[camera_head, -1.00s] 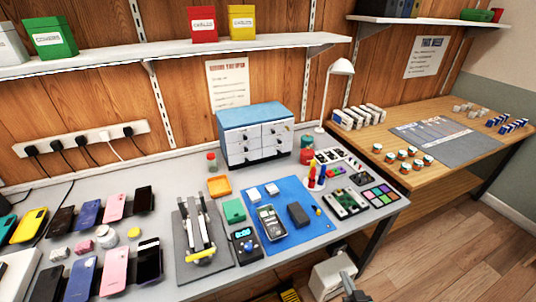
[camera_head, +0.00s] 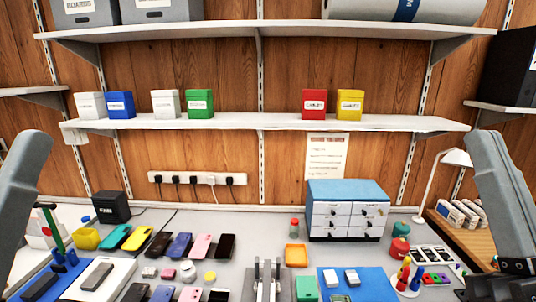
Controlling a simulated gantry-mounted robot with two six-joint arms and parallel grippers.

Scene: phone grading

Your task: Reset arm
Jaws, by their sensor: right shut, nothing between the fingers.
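My right arm comes down at the right edge, and its gripper (camera_head: 513,288) is at the bottom right corner, shut and empty, partly cut off by the frame. It is over the right end of the bench, close to the colour-tile area and apart from the phones. My left arm link (camera_head: 27,180) shows at the left edge; its gripper is outside the view. Several phones lie in rows on the grey bench, among them a black phone (camera_head: 226,246), a pink phone (camera_head: 201,246) and a yellow phone (camera_head: 139,238).
A blue-topped drawer cabinet (camera_head: 346,190) stands at the back of the bench. An orange tray (camera_head: 296,255), a metal stand (camera_head: 268,275) and a blue mat (camera_head: 374,286) are in front. A lamp (camera_head: 456,158) stands at right. Shelves with labelled boxes, like the red box (camera_head: 314,103), hang above.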

